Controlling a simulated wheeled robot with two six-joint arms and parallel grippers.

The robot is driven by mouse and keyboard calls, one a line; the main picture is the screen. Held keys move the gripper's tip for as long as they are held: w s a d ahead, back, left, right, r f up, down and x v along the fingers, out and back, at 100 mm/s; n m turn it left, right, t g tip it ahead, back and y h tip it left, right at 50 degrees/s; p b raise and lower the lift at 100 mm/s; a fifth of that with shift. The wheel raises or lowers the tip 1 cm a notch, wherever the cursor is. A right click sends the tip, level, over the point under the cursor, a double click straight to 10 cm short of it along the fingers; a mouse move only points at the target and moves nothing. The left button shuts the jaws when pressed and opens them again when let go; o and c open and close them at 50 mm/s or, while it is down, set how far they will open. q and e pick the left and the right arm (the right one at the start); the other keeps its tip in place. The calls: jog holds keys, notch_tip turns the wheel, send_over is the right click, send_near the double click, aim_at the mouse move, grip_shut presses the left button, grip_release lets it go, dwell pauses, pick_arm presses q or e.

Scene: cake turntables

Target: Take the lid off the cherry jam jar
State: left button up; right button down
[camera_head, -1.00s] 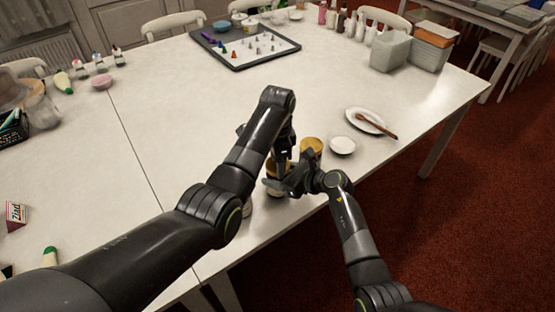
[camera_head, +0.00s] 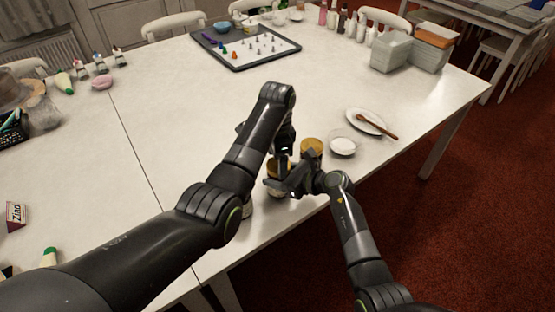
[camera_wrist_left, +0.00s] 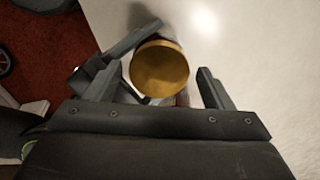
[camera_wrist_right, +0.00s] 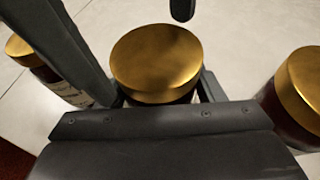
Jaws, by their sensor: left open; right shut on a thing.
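A jar with a gold lid (camera_wrist_right: 157,60) stands between the fingers of my right gripper (camera_wrist_right: 160,95), which is shut on it; the jar also shows in the head view (camera_head: 277,193). Its label is hidden, so I cannot tell its flavour. The lid is on the jar. My left gripper (camera_wrist_left: 159,72) is open above this jar, its fingers on either side of the gold lid (camera_wrist_left: 160,68) as seen in the left wrist view, apart from it. A second gold-lidded jar (camera_head: 311,147) stands to the right; another (camera_wrist_right: 60,85) shows at the left in the right wrist view.
A small dish of white powder (camera_head: 343,146) and a white plate with a wooden spoon (camera_head: 366,119) lie to the right of the jars. A tray with small figures (camera_head: 245,50) and grey bins (camera_head: 390,51) are farther back. The table's middle is clear; its front edge is close.

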pick_arm(q)
jog(key=r, duration=0.3)
jog(key=shift+d+r, duration=0.25)
jog(key=shift+d, duration=0.05)
jog(key=shift+c, duration=0.3)
jog(key=m, duration=0.1)
jog(key=r+m, duration=0.1)
jog(key=m, duration=0.1)
jog(key=r+m, duration=0.1)
jog(key=m, duration=0.3)
jog(key=r+m, duration=0.1)
jog(key=m, duration=0.1)
jog(key=shift+r+m, duration=0.15)
jog(key=shift+m, duration=0.25)
jog(key=shift+f, duration=4)
jog(key=shift+c, duration=0.3)
jog(key=c, duration=0.9)
jog(key=n, duration=0.4)
jog(key=shift+n, duration=0.3)
jog(key=shift+c, duration=0.3)
jog(key=n, duration=0.5)
jog(key=shift+r, duration=0.1)
